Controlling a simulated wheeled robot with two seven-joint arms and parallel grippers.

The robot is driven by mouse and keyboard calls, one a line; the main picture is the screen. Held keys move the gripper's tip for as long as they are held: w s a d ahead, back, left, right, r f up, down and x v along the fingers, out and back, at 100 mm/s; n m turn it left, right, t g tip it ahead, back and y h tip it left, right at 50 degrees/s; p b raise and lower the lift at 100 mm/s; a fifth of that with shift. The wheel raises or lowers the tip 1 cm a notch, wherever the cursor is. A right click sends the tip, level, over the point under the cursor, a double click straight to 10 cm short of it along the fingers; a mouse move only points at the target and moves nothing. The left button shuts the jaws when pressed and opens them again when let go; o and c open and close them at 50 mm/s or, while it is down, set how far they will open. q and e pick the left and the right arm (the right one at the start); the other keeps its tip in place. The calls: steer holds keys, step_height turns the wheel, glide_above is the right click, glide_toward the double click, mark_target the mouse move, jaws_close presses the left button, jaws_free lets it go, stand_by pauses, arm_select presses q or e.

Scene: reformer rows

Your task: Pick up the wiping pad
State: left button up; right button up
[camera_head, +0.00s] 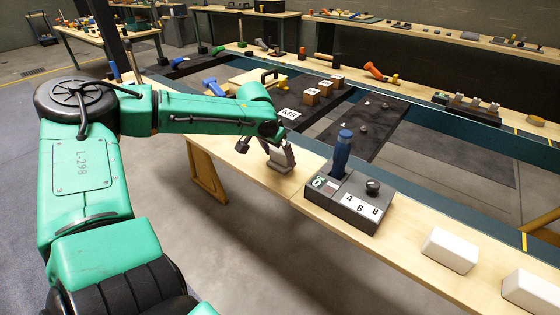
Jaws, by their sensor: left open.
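No object is clearly recognisable as the wiping pad. Two plain white blocks lie on the wooden bench edge at the lower right: one white block (450,250) and a second white block (531,291) cut by the picture's right edge. I cannot tell whether either is the pad. My left gripper (262,150) is at the end of the green arm, over the bench's near edge, left of the dark control box. It is open and looks empty. It is well apart from the white blocks. My right gripper is not in view.
The dark control box (350,203) with a blue upright handle (342,152) and a black knob stands between my left gripper and the white blocks. Small wooden blocks (312,97) and a label plate marked M3 (288,114) lie behind. The bench between control box and white blocks is clear.

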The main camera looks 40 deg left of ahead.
mark_target(280, 150)
arm_select(q)
steer(key=shift+x, duration=0.75)
steer(key=shift+w+f, duration=0.1)
steer(key=shift+w, duration=0.1)
steer(key=c, duration=1)
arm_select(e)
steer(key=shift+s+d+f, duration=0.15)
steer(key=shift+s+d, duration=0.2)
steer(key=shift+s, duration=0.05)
arm_select(q)
step_height(280, 150, up, 20)
steer(key=p, duration=0.2)
steer(key=shift+p, duration=0.4)
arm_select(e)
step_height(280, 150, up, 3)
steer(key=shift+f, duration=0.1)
arm_select(q)
steer(key=shift+s, duration=0.1)
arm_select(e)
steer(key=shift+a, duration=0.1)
